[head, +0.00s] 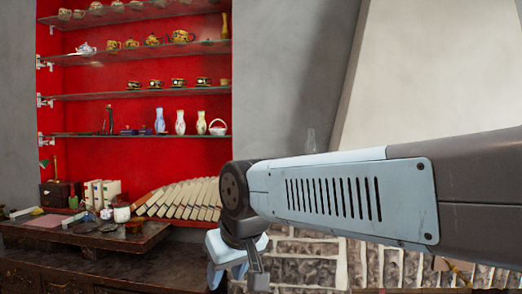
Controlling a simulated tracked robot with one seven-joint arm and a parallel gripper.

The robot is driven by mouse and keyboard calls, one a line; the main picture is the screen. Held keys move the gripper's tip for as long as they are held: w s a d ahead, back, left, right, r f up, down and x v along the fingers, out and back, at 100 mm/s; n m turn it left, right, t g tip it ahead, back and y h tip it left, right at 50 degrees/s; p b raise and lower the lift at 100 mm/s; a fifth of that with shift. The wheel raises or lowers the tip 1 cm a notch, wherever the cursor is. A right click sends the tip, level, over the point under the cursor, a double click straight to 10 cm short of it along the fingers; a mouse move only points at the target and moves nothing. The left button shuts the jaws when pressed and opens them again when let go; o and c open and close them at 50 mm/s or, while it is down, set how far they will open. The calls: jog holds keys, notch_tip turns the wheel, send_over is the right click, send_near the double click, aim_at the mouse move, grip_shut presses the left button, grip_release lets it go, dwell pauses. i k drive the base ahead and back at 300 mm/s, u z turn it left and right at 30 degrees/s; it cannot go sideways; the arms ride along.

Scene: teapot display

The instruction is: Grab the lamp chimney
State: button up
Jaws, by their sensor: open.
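The fingertips are small and partly cut off by the bottom edge.
A red alcove with glass shelves (150,95) holds teapots, cups and vases on the left. Below it, a dark wooden table (130,243) carries books and small items. A pale stone-patterned surface (310,262) shows below my arm. My arm crosses the right half.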

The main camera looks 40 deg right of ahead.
aim_at(311, 146)
jog(key=z, duration=0.45)
jog(key=i, duration=0.15)
jog(key=u, duration=2.3)
jog(key=k, duration=1.95)
jog(key=z, duration=1.2)
jog(key=i, duration=1)
